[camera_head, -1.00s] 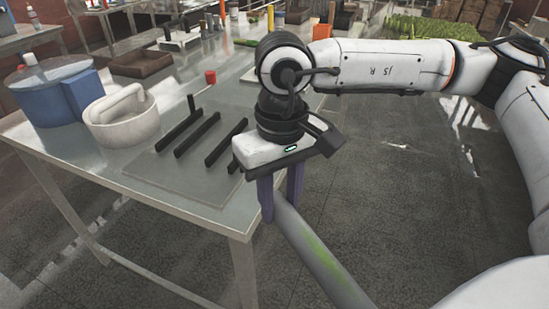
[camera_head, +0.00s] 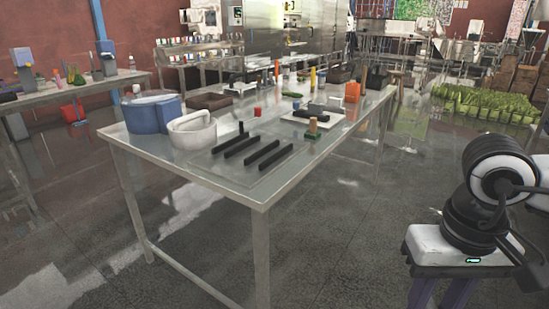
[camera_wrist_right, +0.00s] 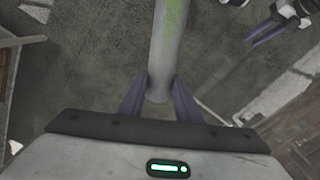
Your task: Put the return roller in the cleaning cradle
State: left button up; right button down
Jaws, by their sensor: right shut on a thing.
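My right gripper (camera_head: 440,293) is at the lower right of the head view, away from the table over the floor. Its fingertips run out of that frame. In the right wrist view the right gripper (camera_wrist_right: 159,97) is shut on the end of a grey roller (camera_wrist_right: 169,48) with a green smear. The roller extends away from the fingers and out of the frame. Black bars (camera_head: 242,146) lie on a grey mat on the table and look like the cleaning cradle. Purple fingers, apparently my left gripper's (camera_wrist_right: 264,30), show at the upper right of the wrist view; their opening is unclear.
The metal table (camera_head: 190,167) also holds a blue tub (camera_head: 146,114), a white round container (camera_head: 192,134), a red cap (camera_head: 257,112) and a white tray (camera_head: 325,117) with tools. Open floor (camera_head: 340,220) separates the table from my right gripper.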

aim_at(252, 150)
jog(key=u, duration=0.9)
jog(key=i, duration=1.7)
jog(key=z, duration=0.75)
